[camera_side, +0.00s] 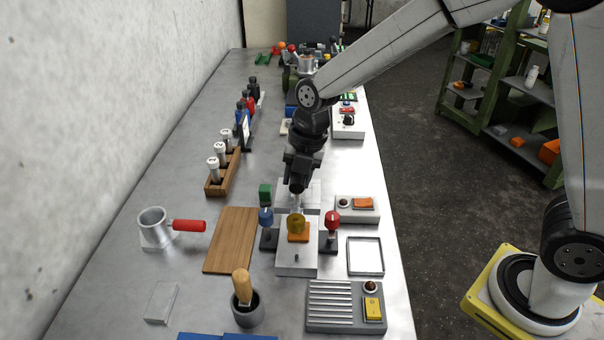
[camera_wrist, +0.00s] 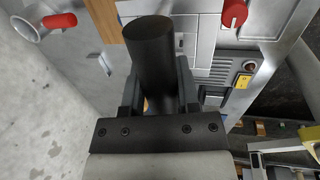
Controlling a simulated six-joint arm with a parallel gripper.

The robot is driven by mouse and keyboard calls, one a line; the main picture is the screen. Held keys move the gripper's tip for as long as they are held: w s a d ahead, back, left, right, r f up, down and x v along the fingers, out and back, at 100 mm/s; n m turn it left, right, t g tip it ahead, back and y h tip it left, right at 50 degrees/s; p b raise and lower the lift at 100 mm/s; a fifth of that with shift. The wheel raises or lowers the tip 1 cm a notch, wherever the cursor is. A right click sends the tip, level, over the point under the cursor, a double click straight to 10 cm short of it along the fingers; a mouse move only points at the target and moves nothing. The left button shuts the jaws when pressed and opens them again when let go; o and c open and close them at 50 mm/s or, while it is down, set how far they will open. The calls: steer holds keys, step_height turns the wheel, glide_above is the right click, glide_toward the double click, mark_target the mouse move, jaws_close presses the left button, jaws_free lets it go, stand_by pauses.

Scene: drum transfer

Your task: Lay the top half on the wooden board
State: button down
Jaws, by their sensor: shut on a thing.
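The wooden board (camera_side: 230,241) lies bare on the bench, left of the pale fixture (camera_side: 297,263); a strip of it shows in the wrist view (camera_wrist: 104,18). My gripper (camera_side: 296,187) points down over the fixture's far part, right of and beyond the board. In the wrist view its jaws (camera_wrist: 157,95) are shut on a dark cylinder (camera_wrist: 153,50). I cannot tell whether the cylinder belongs to the top half. An orange block (camera_side: 298,237) with a yellow round piece (camera_side: 296,221) sits on the fixture just nearer than my gripper. The jaw contact is hidden in the side view.
A blue knob (camera_side: 265,217) and a red knob (camera_side: 332,219) flank the fixture. A metal cup with red handle (camera_side: 153,224) stands left of the board. A dark pot (camera_side: 248,313) is in front. A tube rack (camera_side: 222,178) stands behind the board.

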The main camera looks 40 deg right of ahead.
glide_above(233, 237)
step_height(233, 237, down, 3)
steer(key=shift+a+r, duration=0.1)
stand_by(0.4)
step_height(233, 237, down, 6)
stand_by(0.5)
steer(key=shift+f, duration=0.2)
steer(key=shift+f, duration=1.8)
steer(key=shift+f, duration=0.1)
steer(key=shift+c, duration=1.7)
jaws_free()
steer(key=shift+f, duration=0.1)
